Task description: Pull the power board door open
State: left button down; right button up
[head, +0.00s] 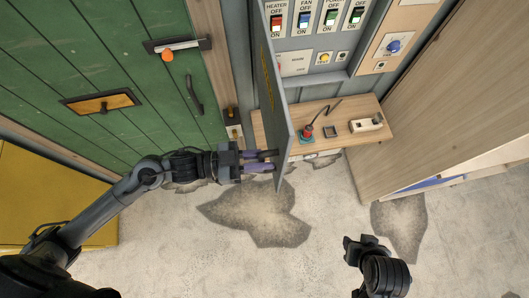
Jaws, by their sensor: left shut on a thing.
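The power board door (271,85) is a thin grey panel. It stands swung out from the power board (318,20), so the switches show to its right. My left gripper (268,160) is at the door's lower front edge, with its purple-grey fingers shut on the door there. The fingertips are partly hidden by the panel. My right gripper (362,245) is at the bottom right, above the floor and away from the door. Its jaw gap is hard to make out.
A wooden shelf (372,140) with a red-knobbed lever (308,131) juts out below the board. A wooden cabinet (425,110) stands at the right. A green plank door (85,50) is at the left, above a yellow box (40,190). The floor in front is clear.

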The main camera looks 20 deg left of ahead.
pick_arm(q)
jog(key=shift+r, duration=0.15)
jog(key=c, duration=1.2)
grip_release()
jog(key=shift+o, duration=0.2)
jog(key=b+v, duration=0.2)
jog(key=v, duration=0.9)
jog(key=shift+d, duration=0.1)
